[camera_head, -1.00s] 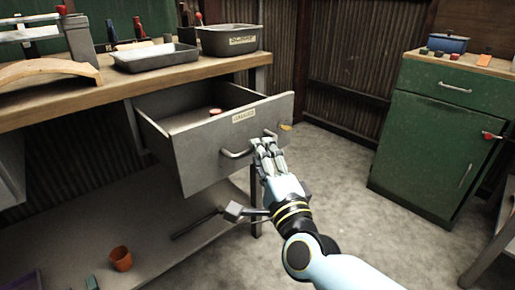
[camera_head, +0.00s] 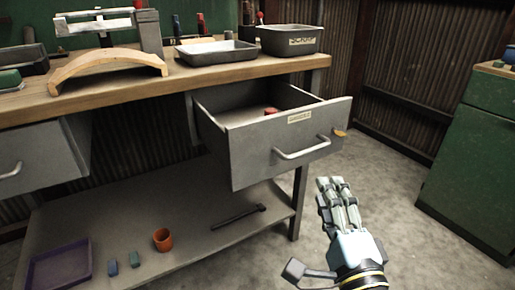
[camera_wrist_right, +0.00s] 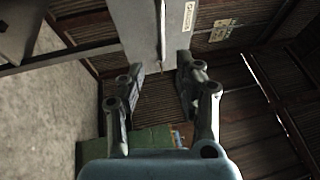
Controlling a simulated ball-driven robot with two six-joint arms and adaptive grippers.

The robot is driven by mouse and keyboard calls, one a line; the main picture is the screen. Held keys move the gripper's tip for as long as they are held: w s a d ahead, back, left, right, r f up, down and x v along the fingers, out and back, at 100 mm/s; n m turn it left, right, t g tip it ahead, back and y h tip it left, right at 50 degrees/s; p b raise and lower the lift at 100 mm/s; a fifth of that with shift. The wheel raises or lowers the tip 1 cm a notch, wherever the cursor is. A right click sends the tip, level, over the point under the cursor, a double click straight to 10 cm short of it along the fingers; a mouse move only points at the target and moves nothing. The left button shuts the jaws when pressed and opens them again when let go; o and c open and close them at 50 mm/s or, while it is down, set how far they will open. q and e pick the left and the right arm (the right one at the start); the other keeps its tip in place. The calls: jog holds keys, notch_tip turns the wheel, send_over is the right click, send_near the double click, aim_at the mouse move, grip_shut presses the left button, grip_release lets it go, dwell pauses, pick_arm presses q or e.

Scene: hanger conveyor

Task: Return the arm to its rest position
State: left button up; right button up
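My right gripper (camera_head: 332,186) is at the lower right of the head view, below the open drawer's handle (camera_head: 303,148) in the picture and apart from it. In the right wrist view its fingers (camera_wrist_right: 160,78) are spread, with nothing between them. The grey drawer (camera_head: 262,153) under the workbench is pulled out, with a small red thing (camera_head: 270,111) inside. The drawer front also shows in the right wrist view (camera_wrist_right: 145,25), beyond the fingertips. My left gripper is not in view.
The wooden workbench (camera_head: 200,74) holds a grey tray (camera_head: 217,54), a dark bin (camera_head: 290,40) and a curved wooden piece (camera_head: 106,62). The lower shelf holds an orange cup (camera_head: 163,240), a hammer (camera_head: 238,216) and a purple tray (camera_head: 58,265). A green cabinet (camera_head: 470,170) stands right; floor between is clear.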

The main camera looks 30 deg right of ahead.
jog(key=s+f+n+g+y+p, duration=0.1)
jog(key=s+f+n+g+y, duration=0.35)
jog(key=f, duration=1.05)
jog(key=s+f+n+g+y+p, duration=0.1)
jog(key=s+f+n+g, duration=0.45)
jog(key=f, duration=1.05)
jog(key=s+d+f+n+g, duration=0.1)
jog(key=s+f+n+g, duration=0.2)
jog(key=s, duration=0.6)
jog(key=s+f+n+g, duration=0.2)
jog(key=s+f+n, duration=0.3)
jog(key=s, duration=0.4)
jog(key=s+d+f+n+g, duration=0.1)
jog(key=s+f+n+g, duration=0.2)
jog(key=s, duration=0.6)
jog(key=shift+s+d+f+n+g, duration=0.35)
jog(key=shift+f+n, duration=0.3)
jog(key=shift+n, duration=0.35)
